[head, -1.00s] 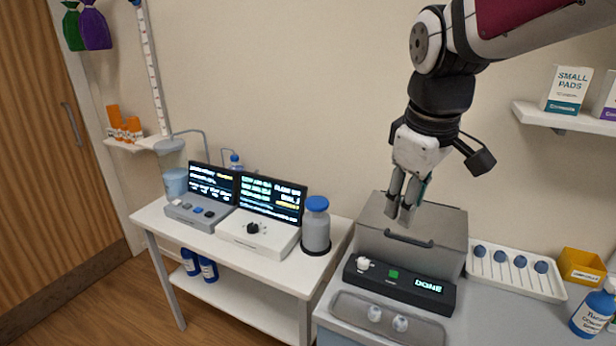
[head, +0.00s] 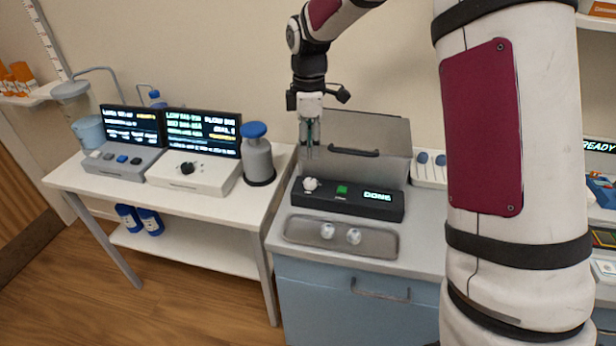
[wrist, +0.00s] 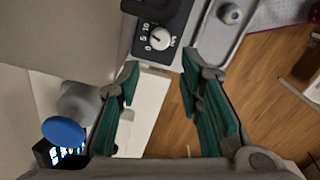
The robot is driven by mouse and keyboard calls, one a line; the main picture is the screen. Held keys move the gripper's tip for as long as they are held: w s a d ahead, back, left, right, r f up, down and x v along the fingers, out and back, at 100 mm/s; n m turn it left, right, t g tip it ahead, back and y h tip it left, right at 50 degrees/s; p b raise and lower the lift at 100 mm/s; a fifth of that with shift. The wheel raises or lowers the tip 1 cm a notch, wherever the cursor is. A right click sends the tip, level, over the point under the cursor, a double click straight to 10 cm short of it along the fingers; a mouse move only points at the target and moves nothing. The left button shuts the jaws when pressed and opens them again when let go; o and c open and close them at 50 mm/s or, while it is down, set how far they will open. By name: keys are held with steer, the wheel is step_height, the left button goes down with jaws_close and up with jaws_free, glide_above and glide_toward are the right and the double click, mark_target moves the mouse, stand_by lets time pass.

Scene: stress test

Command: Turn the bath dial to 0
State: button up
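The bath dial is a white knob (head: 311,184) at the left end of a black control panel (head: 347,201), in front of a grey lidded box (head: 385,135). The panel also has a green button (head: 342,190) and a display (head: 378,196) reading "DONE". In the wrist view the dial (wrist: 160,39) shows beyond the fingertips, with 0, 5 and 10 marked around it; its exact setting is too small to tell. My gripper (head: 309,152) points down above the dial, apart from it. The wrist view shows its teal-padded fingers (wrist: 160,75) spread, with nothing between them.
A metal tray (head: 300,231) with two white knobs lies in front of the panel. Left is a white table (head: 70,176) with two screened devices and a blue-capped grey bottle (head: 257,157). A white rack (head: 431,178) stands right of the box. My arm covers much of the right side.

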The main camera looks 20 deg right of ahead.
mark_target(309, 180)
step_height(309, 180, down, 10)
steer(key=shift+f+p, duration=0.25)
steer(key=shift+p, duration=0.05)
steer(key=shift+c, duration=0.6)
jaws_close()
